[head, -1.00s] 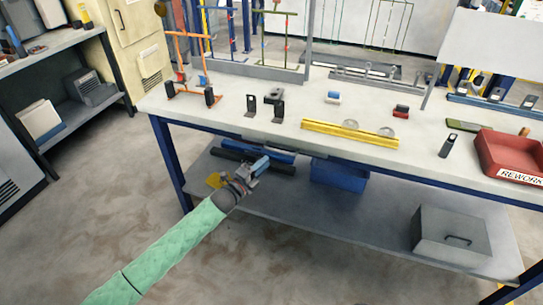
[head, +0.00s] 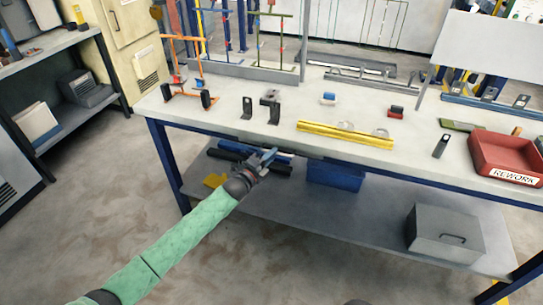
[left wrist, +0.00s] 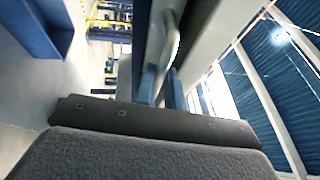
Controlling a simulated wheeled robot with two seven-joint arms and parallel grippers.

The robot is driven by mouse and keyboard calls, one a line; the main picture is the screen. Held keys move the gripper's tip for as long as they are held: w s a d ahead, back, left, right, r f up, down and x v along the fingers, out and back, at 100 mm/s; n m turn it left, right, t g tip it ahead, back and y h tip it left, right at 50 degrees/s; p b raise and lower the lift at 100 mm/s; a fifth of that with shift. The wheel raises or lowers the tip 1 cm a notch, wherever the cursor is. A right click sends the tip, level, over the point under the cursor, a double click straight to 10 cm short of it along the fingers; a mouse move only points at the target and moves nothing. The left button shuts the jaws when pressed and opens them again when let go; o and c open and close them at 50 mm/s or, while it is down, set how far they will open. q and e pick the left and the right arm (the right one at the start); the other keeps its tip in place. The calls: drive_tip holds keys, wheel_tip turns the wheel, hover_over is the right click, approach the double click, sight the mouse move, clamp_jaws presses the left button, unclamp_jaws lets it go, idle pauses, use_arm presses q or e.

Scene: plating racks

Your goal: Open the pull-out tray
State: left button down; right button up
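The pull-out tray sits under the front edge of the workbench (head: 385,168). In the head view its front is mostly hidden by the bench edge and my gripper. In the left wrist view a grey curved bar handle (left wrist: 172,45) stands out from a dark front face. My left gripper (head: 266,158) is just below the bench edge, at the handle. Its two blue fingers (left wrist: 162,86) show apart, and the handle runs down to between them. I cannot tell whether they touch it. My right gripper is not in view.
On the lower shelf (head: 345,210) are a blue bin (head: 335,174) and a grey box with a handle (head: 445,235). A red rework tray (head: 505,158), a yellow rail (head: 345,134) and small brackets stand on the bench. The floor at the left front is clear.

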use_arm(q)
drive_tip(key=shift+s, duration=0.1)
